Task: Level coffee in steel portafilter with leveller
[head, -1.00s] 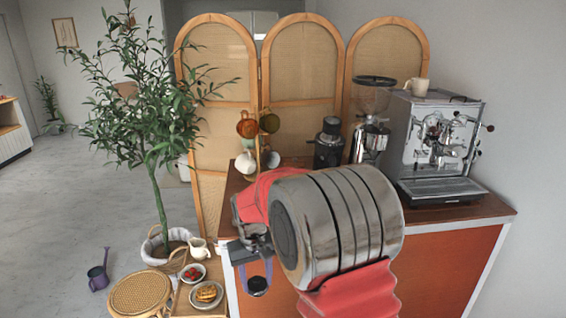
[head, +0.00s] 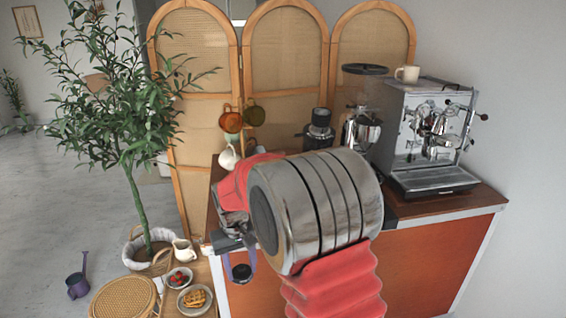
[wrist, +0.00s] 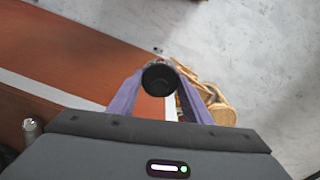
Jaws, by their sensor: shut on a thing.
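My gripper (head: 241,262), with purple fingers, is shut on a round black thing, which looks like the leveller (head: 242,272). It hangs in front of the counter's left end in the head view. In the wrist view the black round face of the leveller (wrist: 160,79) sits between the fingertips, with a thin greyish rim. I cannot make out the steel portafilter for sure in either view. My arm hides much of the counter top.
The orange counter (head: 425,262) has a dark wooden top. The espresso machine (head: 432,135), grinder (head: 361,130) and a black appliance (head: 318,130) stand on it. Left are hanging mugs (head: 231,122), a plant (head: 135,150), a rattan stool (head: 123,300) and a plate of waffles (head: 195,299).

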